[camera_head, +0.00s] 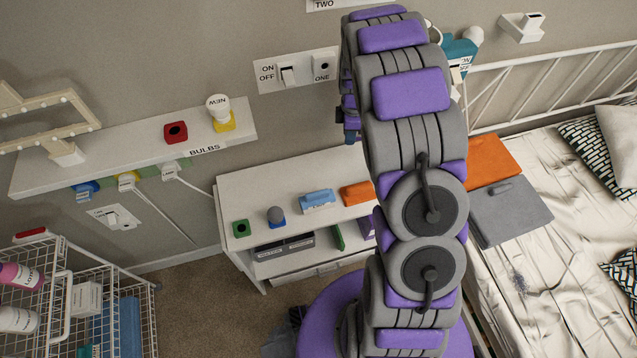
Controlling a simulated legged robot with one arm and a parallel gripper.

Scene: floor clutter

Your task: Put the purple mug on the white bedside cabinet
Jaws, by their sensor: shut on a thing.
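The white bedside cabinet (295,178) stands against the wall at the middle, left of the bed. My purple and grey arm rises in front of its right part and hides that side. A narrow far section of my arm shows at the arm's upper left edge, above the cabinet. I cannot make out my gripper's jaws; they seem hidden behind the arm. I cannot make out the purple mug either. On the cabinet top are a green block (241,229), a grey knob on a blue base (276,215), a blue object (317,200) and an orange object (357,194).
A wall shelf (130,148) with a bulb (219,107) and a red block (176,132) is at the left. A wire basket rack (60,285) stands at the lower left. The bed (540,250) fills the right. Bare carpet (200,310) shows before the cabinet.

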